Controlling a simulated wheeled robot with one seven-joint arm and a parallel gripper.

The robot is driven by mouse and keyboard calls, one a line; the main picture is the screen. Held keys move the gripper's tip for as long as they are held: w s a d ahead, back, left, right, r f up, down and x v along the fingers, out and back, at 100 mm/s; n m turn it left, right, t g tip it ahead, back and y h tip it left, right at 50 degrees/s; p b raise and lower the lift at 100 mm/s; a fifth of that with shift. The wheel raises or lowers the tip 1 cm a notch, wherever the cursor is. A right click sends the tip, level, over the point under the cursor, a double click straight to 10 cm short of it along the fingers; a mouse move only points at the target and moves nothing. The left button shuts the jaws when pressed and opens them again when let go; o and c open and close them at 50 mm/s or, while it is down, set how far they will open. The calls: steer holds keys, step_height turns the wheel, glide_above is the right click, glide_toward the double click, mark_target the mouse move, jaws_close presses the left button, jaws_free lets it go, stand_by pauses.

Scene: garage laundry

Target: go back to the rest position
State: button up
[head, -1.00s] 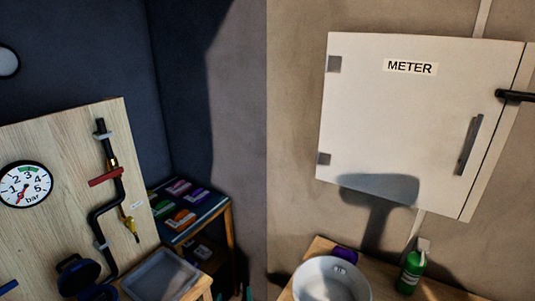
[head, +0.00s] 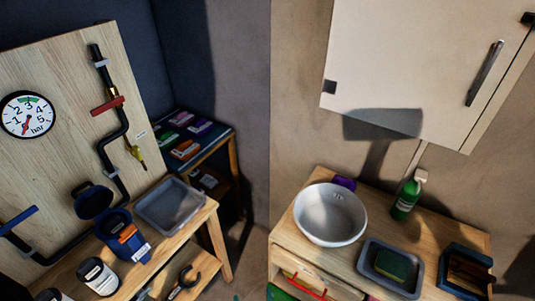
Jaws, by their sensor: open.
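My gripper and arm are not in view in the head view. The pale meter cabinet (head: 410,60) hangs on the wall at the upper right, with its door closed and a grey bar handle (head: 485,73) on the door's right side. A dark shadow falls across the cabinet's lower edge and the wall below.
A right bench (head: 450,232) holds a white basin (head: 330,214), a green bottle (head: 408,197), a grey tray (head: 371,274) with a sponge (head: 392,265), and a dark blue box (head: 466,271). At left are a gauge board (head: 60,150), an empty grey tray (head: 170,204) and a shelf (head: 232,150).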

steer(key=s+d+r+m+h, duration=0.1)
steer(key=s+r, duration=0.4)
steer(key=s, duration=0.5)
steer(key=s+d+r+m+h, duration=0.1)
steer(key=s+d+r+m, duration=0.1)
steer(key=s+r, duration=0.4)
steer(key=s+d, duration=0.1)
steer(key=s, duration=0.2)
steer(key=shift+s+r+t, duration=0.3)
steer(key=shift+s, duration=0.05)
